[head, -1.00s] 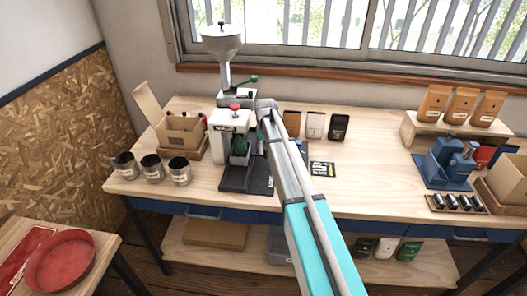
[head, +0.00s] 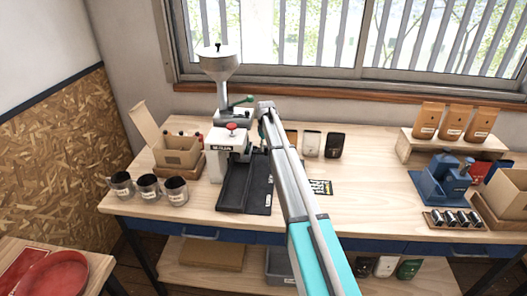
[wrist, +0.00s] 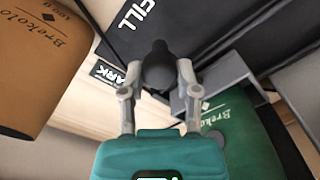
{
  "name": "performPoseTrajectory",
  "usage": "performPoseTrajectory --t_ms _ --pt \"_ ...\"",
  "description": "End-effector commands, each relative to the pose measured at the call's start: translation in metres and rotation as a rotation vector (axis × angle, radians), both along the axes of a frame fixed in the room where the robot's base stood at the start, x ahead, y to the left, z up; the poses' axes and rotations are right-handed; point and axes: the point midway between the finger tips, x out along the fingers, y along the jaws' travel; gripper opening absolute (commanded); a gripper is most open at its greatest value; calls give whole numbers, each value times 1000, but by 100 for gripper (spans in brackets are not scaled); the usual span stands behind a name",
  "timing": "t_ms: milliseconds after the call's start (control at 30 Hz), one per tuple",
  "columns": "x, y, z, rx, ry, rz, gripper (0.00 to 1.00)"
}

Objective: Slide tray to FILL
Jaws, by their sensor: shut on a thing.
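My gripper (wrist: 156,80) is shut on a dark rounded knob (wrist: 158,62) in the wrist view. The knob is beside a grey tray edge (wrist: 222,80), with a green bag (wrist: 252,135) close by. A dark board (wrist: 205,22) with the white word FILL lies just beyond the knob. In the head view, the dark base (head: 233,190) runs out in front of the white sealing machine (head: 222,150). My arm hides the gripper, knob and tray there. The hopper (head: 219,62) stands behind the machine.
Several cups (head: 148,187) and a cardboard box (head: 178,150) stand left of the machine. Pouches (head: 312,143) stand behind and right of my arm. A blue device (head: 445,175) is farther right. The bench (head: 370,195) between is mostly clear.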

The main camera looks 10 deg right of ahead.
Motion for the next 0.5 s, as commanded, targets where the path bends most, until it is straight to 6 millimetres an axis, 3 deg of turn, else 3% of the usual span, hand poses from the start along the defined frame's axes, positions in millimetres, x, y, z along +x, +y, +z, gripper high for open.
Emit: performPoseTrajectory --t_ms 467,500 --pt "8 -5 0 -4 -5 -2 0" --pt "8 -5 0 -4 -5 -3 47"
